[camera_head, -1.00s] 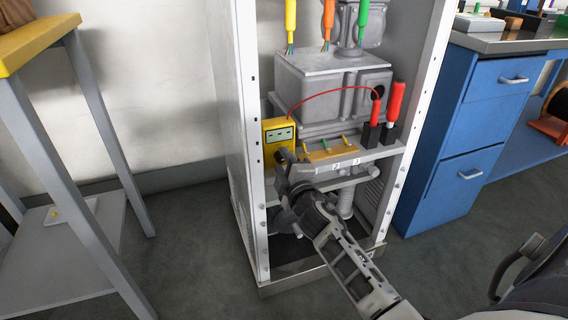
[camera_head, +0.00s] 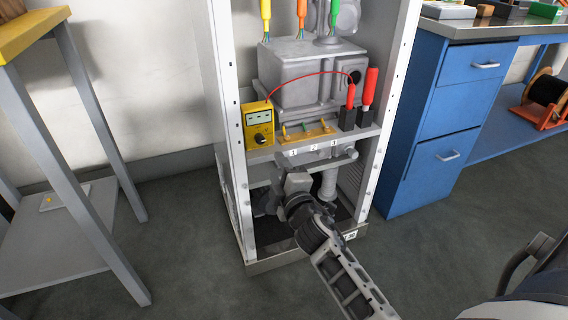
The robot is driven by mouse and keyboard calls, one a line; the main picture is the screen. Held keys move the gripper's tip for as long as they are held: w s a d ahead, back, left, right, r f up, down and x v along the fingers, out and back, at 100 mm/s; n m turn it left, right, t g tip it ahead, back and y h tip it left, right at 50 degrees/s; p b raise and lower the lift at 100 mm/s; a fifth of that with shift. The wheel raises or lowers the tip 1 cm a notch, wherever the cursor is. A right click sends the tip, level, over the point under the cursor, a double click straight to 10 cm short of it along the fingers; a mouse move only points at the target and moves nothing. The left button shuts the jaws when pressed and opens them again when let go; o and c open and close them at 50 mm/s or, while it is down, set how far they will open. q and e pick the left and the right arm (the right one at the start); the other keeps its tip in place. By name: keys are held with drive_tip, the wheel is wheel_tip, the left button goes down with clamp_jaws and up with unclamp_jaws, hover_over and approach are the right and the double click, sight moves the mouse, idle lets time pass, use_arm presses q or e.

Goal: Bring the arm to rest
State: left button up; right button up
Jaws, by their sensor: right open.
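My right arm comes in from the bottom right. My right gripper (camera_head: 283,170) is open and empty, in front of the cabinet just below its shelf edge. Its fingers are partly hidden by the wrist. A yellow meter (camera_head: 257,125) with a dial stands at the left of the shelf (camera_head: 262,152), apart from the gripper. A red lead joins it to one of two red-handled probes (camera_head: 351,98) at the right. My left gripper is not in view.
The white cabinet frame (camera_head: 222,110) stands on both sides of the gripper. A yellow-topped table (camera_head: 32,32) is at the left. A blue drawer unit (camera_head: 440,125) stands at the right. Grey floor (camera_head: 180,235) is clear between table and cabinet.

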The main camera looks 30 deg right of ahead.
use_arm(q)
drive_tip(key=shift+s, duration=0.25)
use_arm(e)
drive_tip(key=shift+s+a, duration=0.1)
drive_tip(key=shift+s, duration=0.3)
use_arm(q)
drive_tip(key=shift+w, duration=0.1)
